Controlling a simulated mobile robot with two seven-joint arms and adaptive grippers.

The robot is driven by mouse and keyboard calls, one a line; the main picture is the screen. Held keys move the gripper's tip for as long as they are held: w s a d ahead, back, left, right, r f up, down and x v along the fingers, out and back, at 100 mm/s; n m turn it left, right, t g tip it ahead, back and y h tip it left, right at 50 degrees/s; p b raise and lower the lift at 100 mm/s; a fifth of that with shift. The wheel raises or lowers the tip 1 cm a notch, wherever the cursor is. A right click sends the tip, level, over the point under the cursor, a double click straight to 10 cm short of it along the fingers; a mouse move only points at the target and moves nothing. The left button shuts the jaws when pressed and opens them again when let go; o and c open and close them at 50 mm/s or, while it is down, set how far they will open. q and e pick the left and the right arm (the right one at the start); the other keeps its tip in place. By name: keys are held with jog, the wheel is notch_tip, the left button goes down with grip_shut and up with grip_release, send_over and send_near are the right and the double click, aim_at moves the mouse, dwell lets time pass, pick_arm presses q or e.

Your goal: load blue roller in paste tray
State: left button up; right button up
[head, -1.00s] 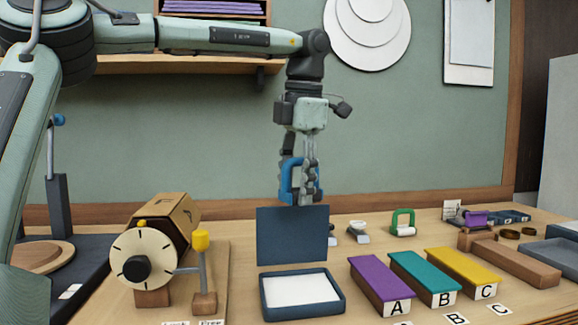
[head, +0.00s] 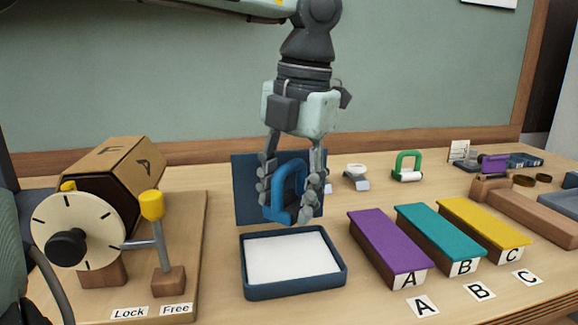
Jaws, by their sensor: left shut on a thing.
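The blue roller (head: 285,187) is held by its blue frame in my left gripper (head: 291,195). My left gripper is shut on it and points down, just above the back part of the paste tray. The paste tray (head: 250,292) is a dark blue shallow tray with white paste (head: 292,258) inside. The roller's lower end is near the tray's back rim; I cannot tell whether it touches anything. A dark blue upright panel (head: 245,180) stands behind the tray and is partly hidden by the gripper. My right gripper is not in view.
A hexagonal drum with a dial (head: 80,231) and a yellow-topped lever (head: 152,206) stand at left. Purple (head: 386,240), teal (head: 437,231) and yellow (head: 484,222) blocks lie to the right of the tray. A green-handled roller (head: 407,164) stands behind them.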

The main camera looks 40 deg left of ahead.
aim_at(288, 206)
pick_arm(q)
jog(key=shift+s+f, duration=0.15)
jog(key=shift+f, duration=0.2)
jog(key=shift+s+d+f, duration=0.1)
jog(key=shift+f, duration=0.55)
notch_tip(288, 206, down, 2)
jog(key=shift+f+b, duration=0.4)
jog(key=shift+f, duration=0.75)
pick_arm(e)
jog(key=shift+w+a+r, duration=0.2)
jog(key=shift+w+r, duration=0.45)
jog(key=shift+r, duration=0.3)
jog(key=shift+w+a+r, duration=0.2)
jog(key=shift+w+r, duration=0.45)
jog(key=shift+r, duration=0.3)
pick_arm(q)
jog(key=shift+f+b, duration=0.5)
jog(key=shift+b, duration=0.2)
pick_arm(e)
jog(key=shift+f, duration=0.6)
pick_arm(q)
jog(key=shift+f+b, duration=0.1)
jog(key=shift+b, duration=0.25)
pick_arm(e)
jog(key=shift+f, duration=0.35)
